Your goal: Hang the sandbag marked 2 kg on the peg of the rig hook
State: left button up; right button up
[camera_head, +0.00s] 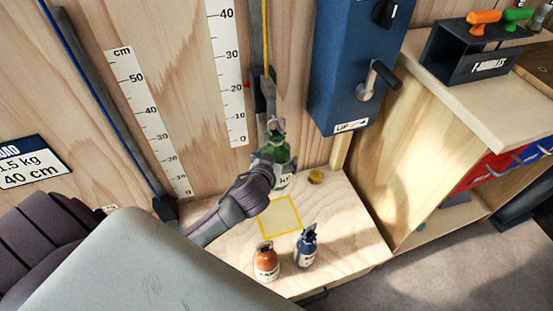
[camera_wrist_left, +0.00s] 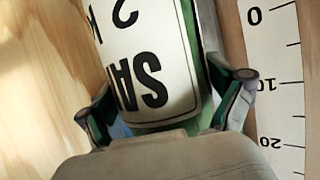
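The green sandbag (camera_head: 277,147) is upright against the back panel, just below the rig hook (camera_head: 272,124). Its white label, with "SA" and a 2 showing, fills the middle of the left wrist view (camera_wrist_left: 150,60). My left gripper (camera_head: 270,166) has its fingers on both sides of the bag, and they also show in the wrist view (camera_wrist_left: 168,100). The top of the bag meets the hook in the picture. I cannot tell whether its loop is around the peg. My right gripper is out of view.
An orange sandbag (camera_head: 266,262) and a blue sandbag (camera_head: 306,246) stand on the wooden ledge (camera_head: 350,235) near a yellow square outline (camera_head: 280,217). A blue winch box (camera_head: 350,60) with a crank is right of the hook. Paper scales (camera_head: 228,80) line the panel.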

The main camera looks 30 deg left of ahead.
pick_arm(q)
jog(key=shift+s+f, duration=0.15)
jog(key=shift+f, duration=0.05)
jog(key=shift+s+f, duration=0.2)
jog(key=shift+f, duration=0.2)
jog(key=r+v, duration=0.1)
jog(key=v, duration=1.1)
jog(key=shift+w, duration=0.2)
